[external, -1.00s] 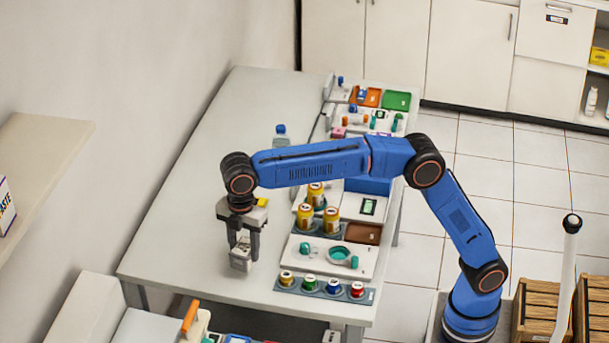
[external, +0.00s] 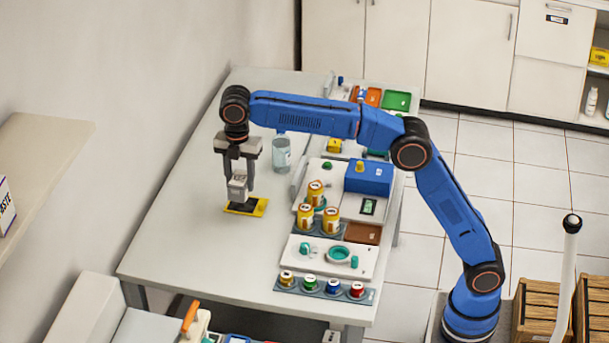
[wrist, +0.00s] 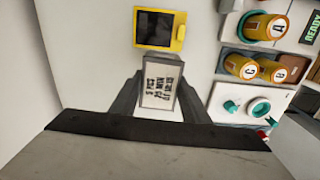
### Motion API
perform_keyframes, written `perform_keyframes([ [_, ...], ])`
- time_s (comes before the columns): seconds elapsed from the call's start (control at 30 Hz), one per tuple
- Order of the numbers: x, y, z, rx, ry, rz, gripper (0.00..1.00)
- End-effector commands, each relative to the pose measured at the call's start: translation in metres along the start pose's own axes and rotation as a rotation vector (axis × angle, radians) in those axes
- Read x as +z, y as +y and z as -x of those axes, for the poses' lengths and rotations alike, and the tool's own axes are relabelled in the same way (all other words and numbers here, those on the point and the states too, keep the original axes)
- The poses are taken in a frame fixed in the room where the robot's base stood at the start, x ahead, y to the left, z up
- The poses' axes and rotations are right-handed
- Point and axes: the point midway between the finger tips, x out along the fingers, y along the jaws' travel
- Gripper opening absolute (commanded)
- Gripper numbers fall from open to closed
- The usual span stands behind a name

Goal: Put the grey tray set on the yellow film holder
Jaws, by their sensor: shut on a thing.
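My gripper (external: 238,189) is shut on the grey tray set (external: 237,188), a small grey block with a printed white label. In the wrist view the tray set (wrist: 161,88) sits between my fingers (wrist: 158,95), label facing the camera. The yellow film holder (external: 262,207), a flat yellow piece with a dark panel, lies on the table. In the external view the tray set hangs over its left part, seemingly above it. In the wrist view the film holder (wrist: 181,33) appears beyond the tray set, with a gap between them in the picture.
Gold jars (external: 331,221) stand in a rack to the right, and a row of small coloured jars (external: 310,285) is nearer. A clear bottle (external: 281,155) stands behind and right of my gripper. A blue box (external: 369,178) is farther right. The table's left part (external: 185,235) is clear.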

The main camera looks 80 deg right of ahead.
Motion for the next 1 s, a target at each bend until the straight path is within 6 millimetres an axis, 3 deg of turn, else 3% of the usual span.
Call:
perform_keyframes([
  [0.1, 0.037, 0.007, 0.001, 0.001, 0.0, 0.019, 0.14],
  [0.3, 0.067, 0.012, 0.001, 0.0, 0.0, 0.043, 0.14],
  [0.7, 0.069, 0.012, -0.051, -0.002, 0.0, 0.051, 0.14],
  [1.0, 0.068, 0.012, -0.074, -0.002, 0.0, 0.05, 0.14],
])
